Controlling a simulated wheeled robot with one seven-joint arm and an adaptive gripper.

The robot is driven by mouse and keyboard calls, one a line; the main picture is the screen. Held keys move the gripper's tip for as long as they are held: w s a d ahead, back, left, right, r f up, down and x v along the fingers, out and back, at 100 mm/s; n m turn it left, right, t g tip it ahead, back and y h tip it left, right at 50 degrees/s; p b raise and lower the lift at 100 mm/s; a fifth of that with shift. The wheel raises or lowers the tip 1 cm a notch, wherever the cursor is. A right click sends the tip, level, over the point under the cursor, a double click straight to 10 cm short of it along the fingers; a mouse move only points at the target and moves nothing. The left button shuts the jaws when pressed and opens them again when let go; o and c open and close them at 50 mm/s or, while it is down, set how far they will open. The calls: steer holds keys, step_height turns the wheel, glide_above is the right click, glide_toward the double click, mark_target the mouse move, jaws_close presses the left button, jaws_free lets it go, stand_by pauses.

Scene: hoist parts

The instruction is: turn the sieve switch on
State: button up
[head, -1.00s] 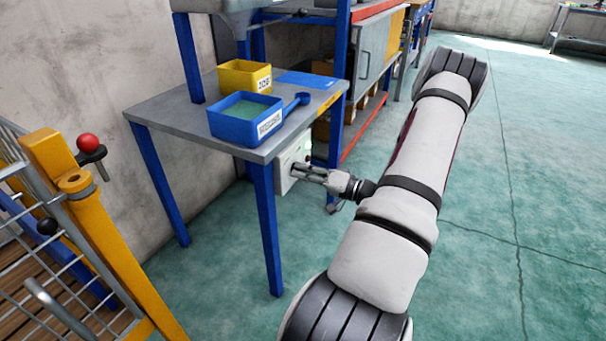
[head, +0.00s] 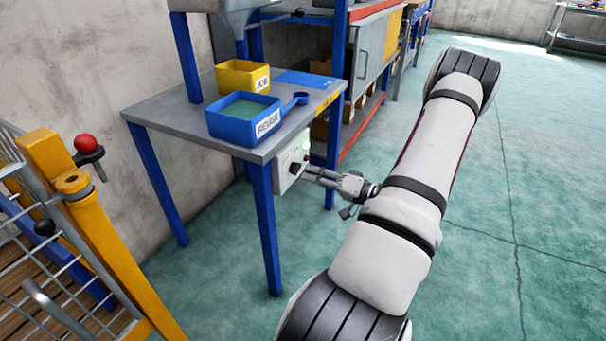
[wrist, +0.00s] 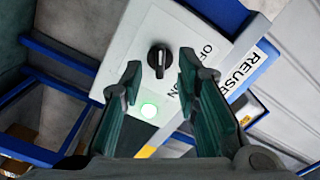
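The sieve switch is a black rotary knob (wrist: 159,60) on a white control box (head: 288,168) under the table's right edge. In the wrist view, OFF and ON labels are printed right of the knob, partly hidden by a finger. The knob's grip ridge runs roughly up and down in that picture. A lamp (wrist: 149,110) on the box glows green. My gripper (head: 308,174) is in front of the box, and its fingers (wrist: 160,70) are spread with the knob showing between the tips. Nothing is held; the fingers look apart from the knob.
A blue bin (head: 245,128) labelled REUSE, a yellow bin (head: 243,77) and a blue scoop (head: 297,100) sit on the grey table (head: 170,112). A blue table leg (head: 266,230) stands left of the box. Floor on the right is clear.

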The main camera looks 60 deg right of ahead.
steer(key=s, duration=0.7)
steer(key=shift+s+d, duration=0.3)
steer(key=shift+s, duration=0.05)
